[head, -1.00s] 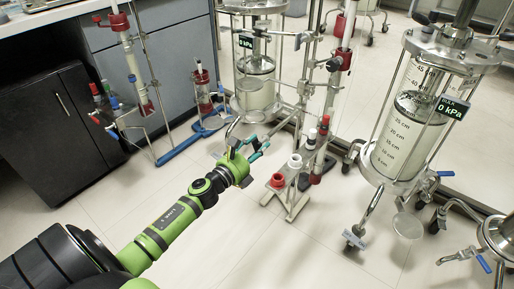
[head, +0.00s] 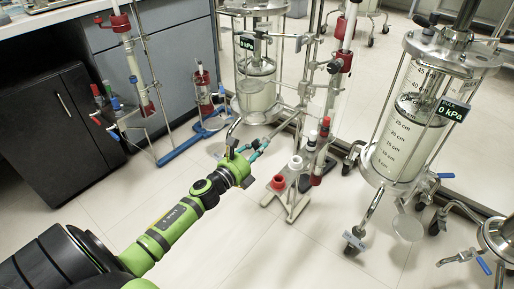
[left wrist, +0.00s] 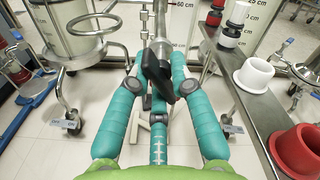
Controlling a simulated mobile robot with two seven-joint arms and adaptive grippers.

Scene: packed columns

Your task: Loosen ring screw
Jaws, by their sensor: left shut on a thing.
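My left gripper (head: 262,144) reaches in low toward the foot of the rear clear column. Its teal fingers also show in the left wrist view (left wrist: 157,76). They are shut around a black handle-like screw (left wrist: 157,72) with a broad, tilted grip. It sits on a metal rod between the fingertips, in front of the column stand. In the head view the screw is too small to make out clearly. I cannot see a ring shape on it. My right gripper is in neither view.
The rear column (head: 256,80) stands just beyond the gripper. A small stand with white and red cups (head: 277,183) is close on its right. A large column (head: 405,125) on wheels stands further right. Blue-footed stands (head: 180,150) are at left. The front floor is clear.

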